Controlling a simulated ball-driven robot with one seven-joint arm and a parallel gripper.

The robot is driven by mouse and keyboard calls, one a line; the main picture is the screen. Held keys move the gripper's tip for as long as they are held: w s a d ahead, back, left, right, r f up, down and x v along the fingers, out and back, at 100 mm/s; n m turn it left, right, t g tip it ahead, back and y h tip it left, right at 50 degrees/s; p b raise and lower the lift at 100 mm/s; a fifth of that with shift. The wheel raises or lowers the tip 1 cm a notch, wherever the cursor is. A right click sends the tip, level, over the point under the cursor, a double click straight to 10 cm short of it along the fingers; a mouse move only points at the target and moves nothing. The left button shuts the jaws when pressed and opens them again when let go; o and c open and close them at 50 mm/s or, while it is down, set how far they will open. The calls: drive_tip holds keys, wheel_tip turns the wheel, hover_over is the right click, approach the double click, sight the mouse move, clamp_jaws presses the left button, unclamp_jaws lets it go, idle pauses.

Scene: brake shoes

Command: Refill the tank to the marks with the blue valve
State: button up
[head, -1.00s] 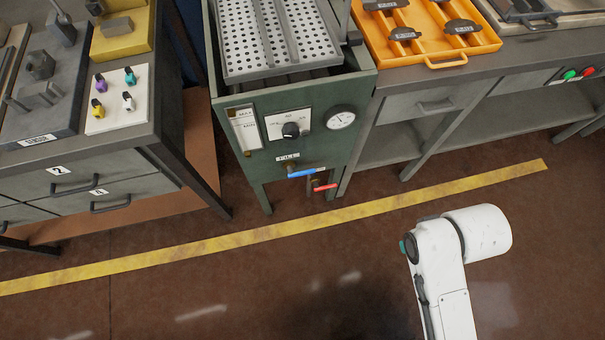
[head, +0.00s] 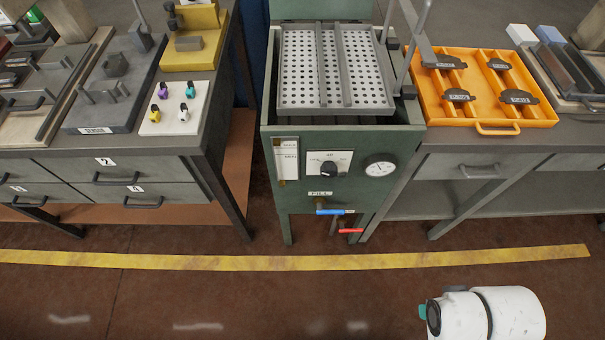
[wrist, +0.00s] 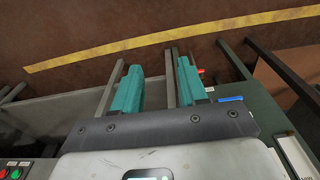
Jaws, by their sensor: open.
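The green tank (head: 350,140) stands in the middle of the head view, with a perforated tray (head: 335,65) at its top. The blue valve (head: 335,212) is a lever low on its front, below a "FILL" label; its blue handle also shows in the wrist view (wrist: 230,99). The red valve (head: 350,231) sits just below it. A sight gauge (head: 286,160) with marks is at the upper left of the front; its level is too small to read. My gripper (wrist: 160,65) has teal fingers spread apart with nothing between them, left of the blue handle in the wrist view.
A drawer bench (head: 100,180) stands left, and a bench with an orange tray (head: 485,90) stands right. The floor around the yellow line (head: 200,263) is clear.

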drive_tip(key=w+d+f+h+b, duration=0.2)
drive_tip(key=w+f+h+b, duration=0.2)
drive_tip(key=f+b, duration=0.3)
drive_tip(key=n+t+h+b, duration=0.3)
drive_tip(key=n+t+b, duration=1.1)
drive_tip(key=t+b, duration=0.2)
approach(334, 214)
drive_tip(key=b+x, duration=0.1)
drive_tip(key=x, duration=0.9)
drive_tip(key=shift+w+d, duration=0.15)
drive_tip(key=shift+w, duration=0.15)
clamp_jaws()
drive_tip(key=shift+f, duration=0.1)
